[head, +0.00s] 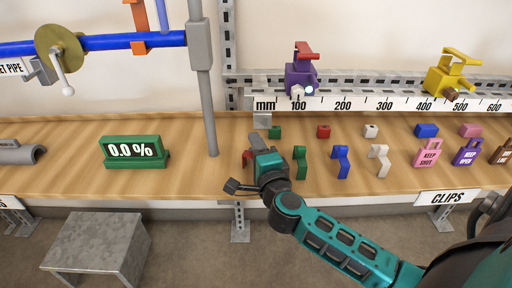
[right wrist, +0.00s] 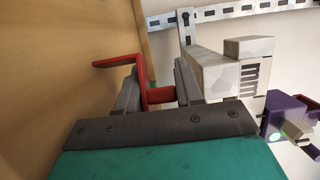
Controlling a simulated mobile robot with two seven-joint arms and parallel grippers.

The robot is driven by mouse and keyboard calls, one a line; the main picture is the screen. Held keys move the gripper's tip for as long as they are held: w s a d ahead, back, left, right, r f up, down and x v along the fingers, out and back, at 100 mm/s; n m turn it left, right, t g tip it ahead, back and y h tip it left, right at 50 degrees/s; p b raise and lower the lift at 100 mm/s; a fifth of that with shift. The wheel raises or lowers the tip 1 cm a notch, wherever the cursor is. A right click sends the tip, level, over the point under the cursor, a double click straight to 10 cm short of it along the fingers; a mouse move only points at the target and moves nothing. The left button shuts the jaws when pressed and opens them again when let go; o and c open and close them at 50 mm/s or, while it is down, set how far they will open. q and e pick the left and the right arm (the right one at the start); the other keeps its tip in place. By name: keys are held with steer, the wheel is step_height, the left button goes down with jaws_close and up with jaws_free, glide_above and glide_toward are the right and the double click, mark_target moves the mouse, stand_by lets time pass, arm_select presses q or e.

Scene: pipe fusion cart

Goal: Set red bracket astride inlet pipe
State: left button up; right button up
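The blue inlet pipe (head: 108,42) runs level across the upper left of the head view, with a brass disc valve and a partly cropped sign ending in "ET PIPE". My right gripper (head: 250,160) is over the bench left of the small clips. In the right wrist view its two fingers (right wrist: 160,88) stand apart with the red bracket (right wrist: 118,61) between them. The stepped red bracket spans the finger gap and appears held; one leg sticks out past the fingers. In the head view only a small part of it shows. My left gripper is out of view.
Green (head: 300,165), blue (head: 341,160) and white (head: 379,160) clips stand right of my gripper. A grey upright post (head: 207,110) and a green 0.0 % display (head: 134,150) are left of it. An orange piece (head: 140,20) crosses the blue pipe. A ruler rail (head: 340,104) lies behind.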

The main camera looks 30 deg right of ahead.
steer(key=o, duration=0.4)
steer(key=shift+o, duration=0.2)
steer(key=shift+r, duration=0.2)
steer(key=p+v, duration=0.1)
steer(key=v, duration=1)
steer(key=s+a+n+t+y, duration=0.1)
steer(key=a+n+t+y, duration=0.1)
steer(key=a+n+y, duration=0.7)
steer(key=s+a+f+n+g, duration=0.1)
steer(key=s+f+n+g, duration=0.1)
steer(key=f+n+g, duration=0.2)
steer(key=s+a+f+n+g+h, duration=0.1)
steer(key=s+f+n+g, duration=0.2)
steer(key=f+n, duration=0.7)
steer(key=shift+a+f+n+g, duration=0.25)
steer(key=shift+n+g, duration=0.15)
steer(key=shift+g, duration=0.4)
